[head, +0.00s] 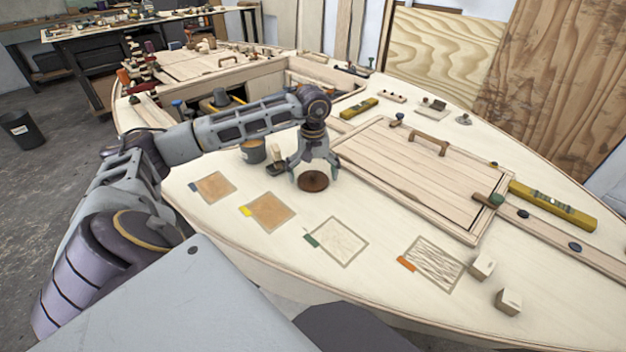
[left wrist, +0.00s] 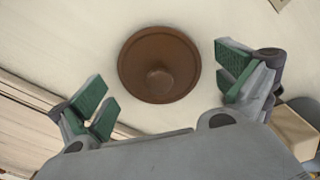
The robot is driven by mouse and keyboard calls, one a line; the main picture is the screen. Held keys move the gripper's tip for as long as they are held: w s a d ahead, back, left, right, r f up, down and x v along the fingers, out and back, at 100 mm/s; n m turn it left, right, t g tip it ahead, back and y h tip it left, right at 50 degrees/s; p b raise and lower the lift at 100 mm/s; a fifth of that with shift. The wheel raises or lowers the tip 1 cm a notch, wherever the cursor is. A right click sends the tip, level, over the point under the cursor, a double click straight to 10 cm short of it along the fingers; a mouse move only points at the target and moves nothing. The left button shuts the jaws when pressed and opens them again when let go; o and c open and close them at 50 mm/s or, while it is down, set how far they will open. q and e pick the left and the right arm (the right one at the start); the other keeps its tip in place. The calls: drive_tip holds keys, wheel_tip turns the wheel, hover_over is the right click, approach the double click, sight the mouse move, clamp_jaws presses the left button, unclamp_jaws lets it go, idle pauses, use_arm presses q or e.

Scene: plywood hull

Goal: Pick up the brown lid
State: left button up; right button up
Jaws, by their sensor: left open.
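The brown lid (head: 313,182) is a round, dark brown disc lying on the pale plywood deck (head: 225,227). In the left wrist view the lid (left wrist: 159,64) shows a raised round knob at its centre. My left gripper (head: 314,178) points down over the lid with its fingers apart. Whether the fingertips touch the deck I cannot tell. My right gripper does not show.
A dark grey cup (head: 252,152) and a small wooden block (head: 277,152) stand left of the gripper. A wooden hatch panel (head: 415,175) with a handle lies to the right. Several sample squares lie in front, including a tan one (head: 270,212). Two light blocks (head: 509,301) sit front right.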

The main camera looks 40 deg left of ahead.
use_arm(q)
drive_tip(key=shift+c, duration=0.3)
drive_tip(key=c, duration=0.9)
drive_tip(key=shift+c, duration=0.8)
